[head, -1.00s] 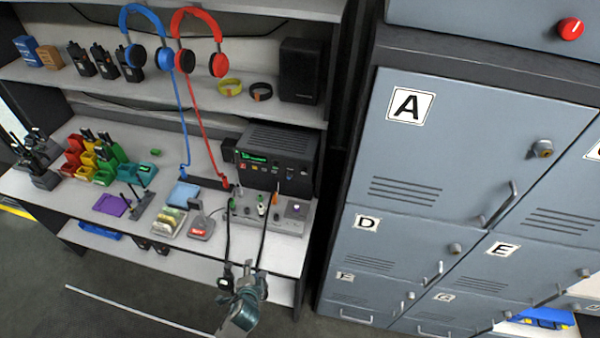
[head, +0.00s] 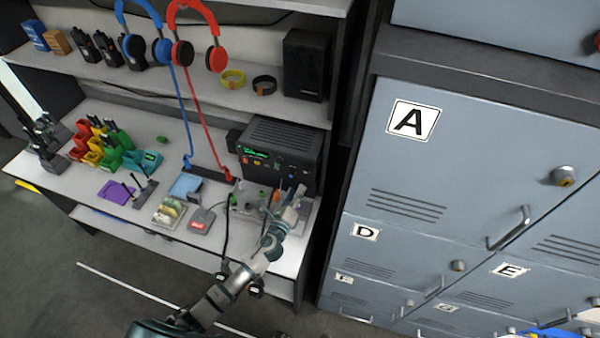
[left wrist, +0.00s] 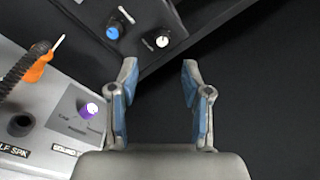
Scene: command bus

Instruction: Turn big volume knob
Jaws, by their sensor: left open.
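My left gripper (head: 297,197) is over the right end of the grey control box (head: 240,208), in front of the black radio (head: 283,150). In the left wrist view the gripper (left wrist: 159,78) is open, with nothing between its blue-padded fingers. The radio's dark face (left wrist: 80,18) carries a blue knob (left wrist: 114,30) and a white knob (left wrist: 161,41) beyond the fingertips. A purple knob with a white top (left wrist: 88,110) sits on the grey box, left of the fingers. Labels are too small to tell which is the big volume knob. My right gripper is out of view.
An orange-handled tool (left wrist: 38,68) stands at the grey box. A red-labelled device (head: 201,219) lies left of the box. Blue and red headphones (head: 197,30) hang above the desk. Grey lockers (head: 455,150) stand at the right.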

